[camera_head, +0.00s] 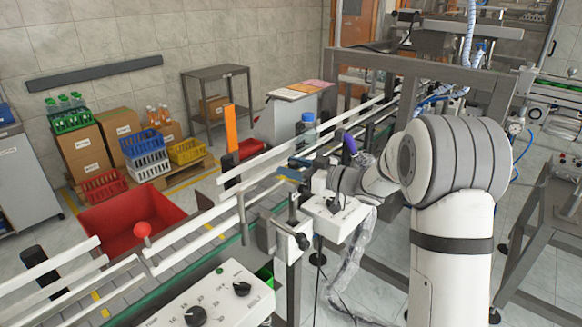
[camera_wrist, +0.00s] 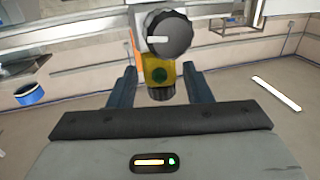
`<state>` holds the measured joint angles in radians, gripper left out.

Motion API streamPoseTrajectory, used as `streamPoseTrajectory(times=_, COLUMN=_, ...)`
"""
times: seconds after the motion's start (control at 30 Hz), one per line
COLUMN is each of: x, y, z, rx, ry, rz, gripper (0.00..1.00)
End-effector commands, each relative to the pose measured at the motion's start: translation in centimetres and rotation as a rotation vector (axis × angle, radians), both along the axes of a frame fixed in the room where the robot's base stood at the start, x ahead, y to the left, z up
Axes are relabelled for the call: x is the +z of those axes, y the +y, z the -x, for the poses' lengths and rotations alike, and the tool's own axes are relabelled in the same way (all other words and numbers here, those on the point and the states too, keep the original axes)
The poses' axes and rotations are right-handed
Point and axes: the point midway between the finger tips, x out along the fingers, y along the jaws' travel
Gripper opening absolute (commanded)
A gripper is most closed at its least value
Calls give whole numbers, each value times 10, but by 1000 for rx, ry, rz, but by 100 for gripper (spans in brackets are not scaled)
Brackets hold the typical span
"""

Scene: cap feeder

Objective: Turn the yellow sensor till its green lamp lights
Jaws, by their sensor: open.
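In the wrist view the yellow sensor (camera_wrist: 159,72) stands between the two dark fingers of my gripper (camera_wrist: 160,88), with gaps on both sides. A round dark green lamp on its face looks unlit. My gripper is open and holds nothing. In the head view my gripper (camera_head: 295,168) is over the near side of the conveyor, its fingers showing blue. I cannot make out the sensor clearly there.
The conveyor (camera_head: 205,240) runs diagonally with white guide rails. A bottle with a blue cap (camera_head: 308,122) stands on it, behind my gripper. A control box (camera_head: 215,297) with black knobs is at the front.

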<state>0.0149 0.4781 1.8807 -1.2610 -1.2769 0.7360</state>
Motion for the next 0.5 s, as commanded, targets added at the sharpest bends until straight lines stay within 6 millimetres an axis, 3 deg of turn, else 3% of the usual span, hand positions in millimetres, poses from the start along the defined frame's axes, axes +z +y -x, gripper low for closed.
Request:
streamPoseTrajectory(times=0.17, x=-1, y=-3, z=1, rx=-1, ry=0, rz=0, gripper=45)
streamPoseTrajectory(times=0.5, x=-1, y=-52, z=23, rx=-4, ry=0, rz=0, gripper=45)
